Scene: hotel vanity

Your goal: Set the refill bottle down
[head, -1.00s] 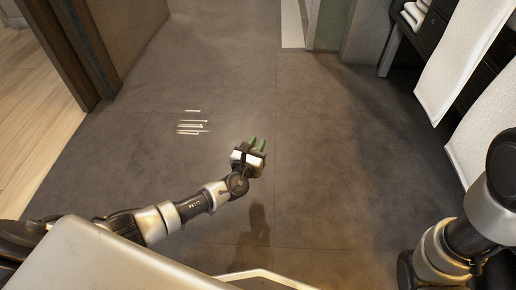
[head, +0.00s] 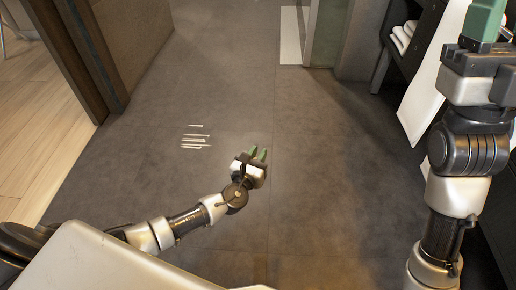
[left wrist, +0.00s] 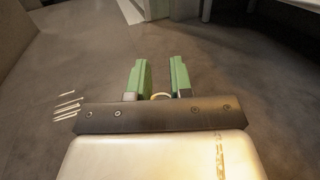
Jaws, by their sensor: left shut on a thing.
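My left gripper (head: 255,158) is held out over the floor, with its green fingertips pointing away from me. In the left wrist view its two green fingers (left wrist: 160,75) stand apart, and the gripper is shut on a small pale curved thing (left wrist: 160,96) deep between them. Most of that thing is hidden, so I cannot tell whether it is the refill bottle. No whole bottle shows in either view. My right gripper (head: 483,22) is raised at the right edge with green finger surface showing. Its tips are cut off, so its opening cannot be judged.
Open grey floor (head: 300,170) lies ahead, with several thin white strips (head: 195,136) on it. A dark brown door or panel (head: 120,45) stands at the left. A dark shelf (head: 410,65) with folded white towels (head: 402,36) and a hanging white cloth (head: 428,85) are at the right.

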